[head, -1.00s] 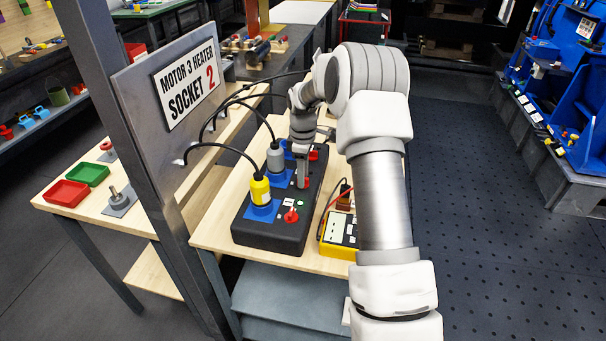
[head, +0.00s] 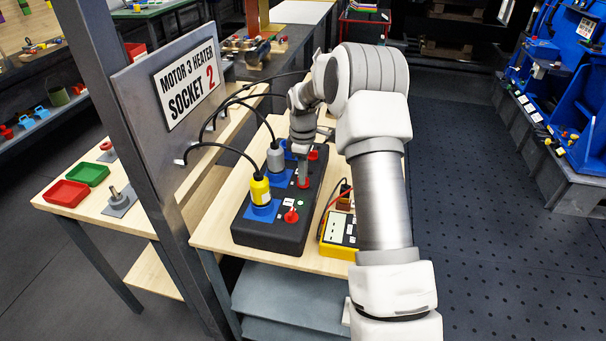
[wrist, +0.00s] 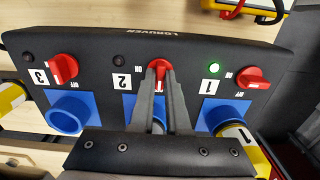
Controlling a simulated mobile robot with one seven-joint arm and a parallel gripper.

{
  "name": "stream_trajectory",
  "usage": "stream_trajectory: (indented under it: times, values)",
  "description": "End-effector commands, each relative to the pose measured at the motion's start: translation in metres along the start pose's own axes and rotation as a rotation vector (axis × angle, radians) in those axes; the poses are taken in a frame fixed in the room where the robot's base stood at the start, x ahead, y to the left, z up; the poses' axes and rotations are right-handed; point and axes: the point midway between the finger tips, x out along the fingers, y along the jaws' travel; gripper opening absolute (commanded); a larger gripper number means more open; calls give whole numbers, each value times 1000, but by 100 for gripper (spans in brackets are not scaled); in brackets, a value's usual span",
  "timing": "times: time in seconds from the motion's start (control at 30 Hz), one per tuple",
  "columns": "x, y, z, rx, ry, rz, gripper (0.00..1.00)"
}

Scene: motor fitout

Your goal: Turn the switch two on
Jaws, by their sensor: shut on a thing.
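A black box (wrist: 200,58) carries three red rotary switches and blue sockets numbered 3, 2 and 1 in the wrist view. Switch two (wrist: 158,64) is the middle red knob. My gripper (wrist: 160,80) is shut on it, with a finger on each side. The knob's handle looks upright in this view; the fingers hide part of it. The lamp (wrist: 118,59) beside number 2 is dark. Switch one (wrist: 252,78) lies nearly level, and its lamp (wrist: 214,68) glows green. Switch three (wrist: 64,68) is tilted, its lamp dark. In the head view my gripper (head: 303,182) points down at the box.
A yellow plug (head: 260,189) and a grey plug (head: 275,158) stand in the box's sockets, with black cables arching to a panel (head: 150,130) on the left. A yellow meter (head: 340,228) lies close right of the box. The number 3 socket (wrist: 68,112) looks empty.

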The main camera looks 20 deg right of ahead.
Motion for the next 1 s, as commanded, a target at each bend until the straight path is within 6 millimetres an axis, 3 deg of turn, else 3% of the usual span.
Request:
stream_trajectory:
  times: [0.37,1.0]
  values:
    - [0,0,0,228,-1,2,0]
    - [-1,0,0,836,1,2,0]
